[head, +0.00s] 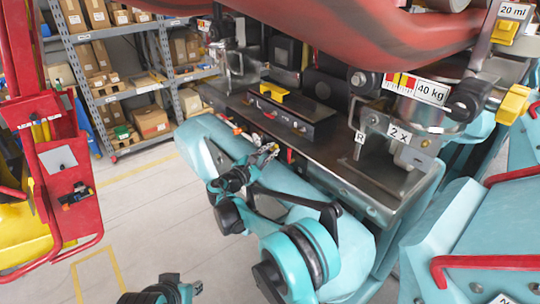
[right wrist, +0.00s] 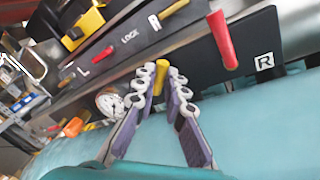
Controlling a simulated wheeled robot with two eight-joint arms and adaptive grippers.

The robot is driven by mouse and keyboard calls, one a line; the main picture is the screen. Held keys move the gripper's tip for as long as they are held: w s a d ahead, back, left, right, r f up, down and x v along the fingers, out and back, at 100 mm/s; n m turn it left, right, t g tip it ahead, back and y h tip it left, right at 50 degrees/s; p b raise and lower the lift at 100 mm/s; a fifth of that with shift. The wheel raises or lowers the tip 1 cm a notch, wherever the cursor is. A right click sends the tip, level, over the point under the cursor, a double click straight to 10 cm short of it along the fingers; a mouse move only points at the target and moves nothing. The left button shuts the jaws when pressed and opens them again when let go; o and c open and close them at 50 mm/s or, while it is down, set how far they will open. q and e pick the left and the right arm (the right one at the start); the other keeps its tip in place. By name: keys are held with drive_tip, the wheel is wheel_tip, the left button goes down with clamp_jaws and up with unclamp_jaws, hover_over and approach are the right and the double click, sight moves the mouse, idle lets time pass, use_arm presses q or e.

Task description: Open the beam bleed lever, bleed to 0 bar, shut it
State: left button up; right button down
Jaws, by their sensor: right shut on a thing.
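My right gripper (head: 268,153) is at the front edge of the dark control panel (head: 285,125). In the right wrist view its two fingers (right wrist: 160,82) are closed around a yellow lever handle (right wrist: 161,68), whose upper part shows between the fingertips. Its lower part and pivot are hidden. I cannot read a label for this lever. A round whitish dial (right wrist: 112,102) lies just left of the fingers; its reading is too small to tell. My left arm (head: 165,291) only just enters at the bottom edge; its fingers cannot be made out.
Another yellow handle (right wrist: 173,9) is above. A red cart (head: 65,165) stands left, with shelves (head: 115,88) behind. The floor between is clear.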

drive_tip(key=m+b, duration=0.1)
drive_tip(key=f+m+b, duration=0.1)
drive_tip(key=m+b, duration=0.1)
drive_tip(key=shift+s+d+f+h, duration=0.1)
drive_tip(key=shift+s+f+h, duration=0.1)
drive_tip(key=shift+h, duration=0.2)
drive_tip(key=shift+r+m+b, duration=0.1)
drive_tip(key=shift+m+b, duration=0.45)
drive_tip(key=shift+m, duration=0.05)
use_arm(q)
wheel_tip(320, 180, down, 5)
drive_tip(key=shift+f, duration=0.15)
use_arm(e)
drive_tip(key=shift+r, duration=0.1)
drive_tip(key=c, duration=1.6)
unclamp_jaws()
drive_tip(key=v, duration=1.2)
drive_tip(key=shift+f, duration=0.25)
